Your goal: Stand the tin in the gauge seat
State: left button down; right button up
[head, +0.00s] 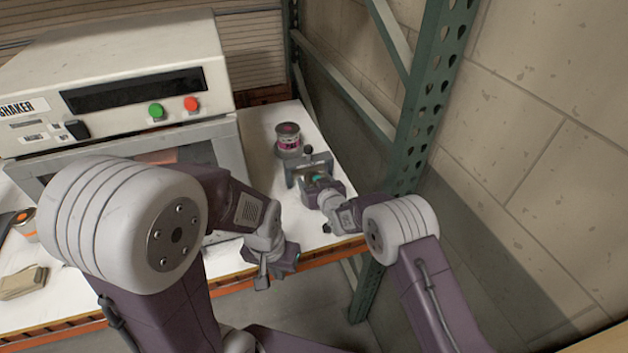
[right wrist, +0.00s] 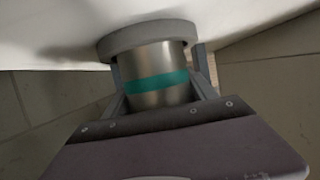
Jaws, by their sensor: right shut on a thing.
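The tin, metallic with a teal band (right wrist: 157,82), is between the fingers of my right gripper (right wrist: 160,85) in the right wrist view. In that upside-down view its lower end meets a grey ring (right wrist: 148,36), which looks like the gauge seat; I cannot tell how deep the tin sits. In the head view my right gripper (head: 318,182) is at the grey gauge (head: 318,160) with a black knob, and only a bit of teal shows. My left gripper (head: 265,278) hangs lower, in front of the table's edge, away from the tin; its jaw opening is unclear.
The large shaker (head: 110,75) fills the table's left. A green rack post (head: 428,100) rises at right.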

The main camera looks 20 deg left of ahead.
jog(key=shift+f, duration=0.15)
jog(key=o, duration=1.8)
jog(key=shift+r+p, duration=0.3)
jog(key=shift+r, duration=0.05)
jog(key=shift+s+d, duration=0.15)
jog(key=shift+s, duration=0.1)
jog(key=b+v, duration=0.1)
jog(key=v, duration=1)
jog(key=shift+s+d, duration=0.1)
jog(key=shift+s, duration=0.05)
